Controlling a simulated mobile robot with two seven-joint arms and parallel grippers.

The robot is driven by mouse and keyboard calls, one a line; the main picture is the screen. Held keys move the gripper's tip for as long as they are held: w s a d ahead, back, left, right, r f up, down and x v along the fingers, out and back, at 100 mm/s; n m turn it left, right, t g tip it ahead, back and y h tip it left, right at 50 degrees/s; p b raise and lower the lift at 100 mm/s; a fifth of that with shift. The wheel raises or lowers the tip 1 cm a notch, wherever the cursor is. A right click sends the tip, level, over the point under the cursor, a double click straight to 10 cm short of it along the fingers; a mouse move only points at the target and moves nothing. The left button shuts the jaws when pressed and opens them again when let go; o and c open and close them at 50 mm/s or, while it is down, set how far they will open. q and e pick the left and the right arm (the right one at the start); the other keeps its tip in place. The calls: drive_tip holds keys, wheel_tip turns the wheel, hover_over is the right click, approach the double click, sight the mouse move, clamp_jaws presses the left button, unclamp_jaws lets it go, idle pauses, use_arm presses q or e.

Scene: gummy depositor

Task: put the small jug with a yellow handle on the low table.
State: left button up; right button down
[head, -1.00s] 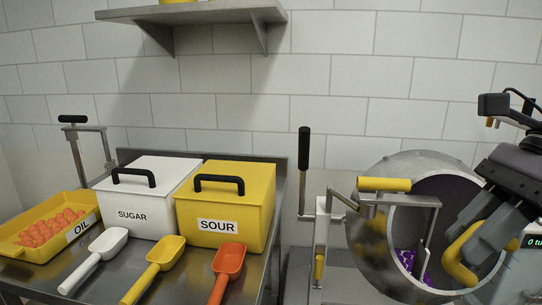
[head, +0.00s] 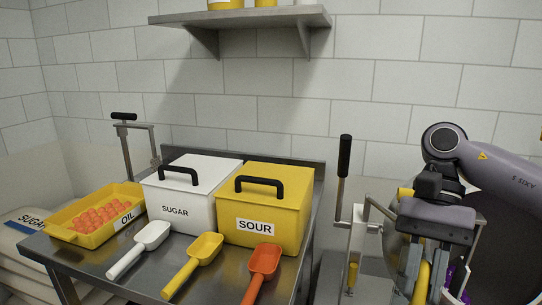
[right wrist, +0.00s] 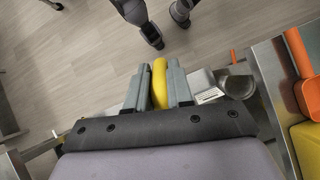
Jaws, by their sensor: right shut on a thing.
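My right gripper (head: 425,265) points down at the lower right of the head view, in front of the round steel drum. It is shut on the yellow handle (head: 421,284) of the small jug. In the right wrist view the yellow handle (right wrist: 159,82) stands between the two grey fingers of my right gripper (right wrist: 158,88). The jug's body is hidden or cut off, so I cannot tell its tilt or contents. My left gripper does not show in the head view. I cannot make out the low table for certain in either view.
A steel table (head: 115,277) holds a yellow oil tray (head: 72,233), a white sugar bin (head: 186,207), a yellow sour bin (head: 281,193) and white, yellow and orange scoops. A lever (head: 344,160) stands right of it. The wrist view shows open wooden floor (right wrist: 80,60).

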drive_tip(key=shift+w+a+f+n+g+h, duration=0.1)
drive_tip(key=shift+w+f+n+g+h, duration=0.3)
drive_tip(key=shift+n+h, duration=0.45)
drive_tip(key=shift+w+d+f+n+h, duration=0.25)
drive_tip(key=shift+w+n+h, duration=0.2)
drive_tip(key=shift+n, duration=0.5)
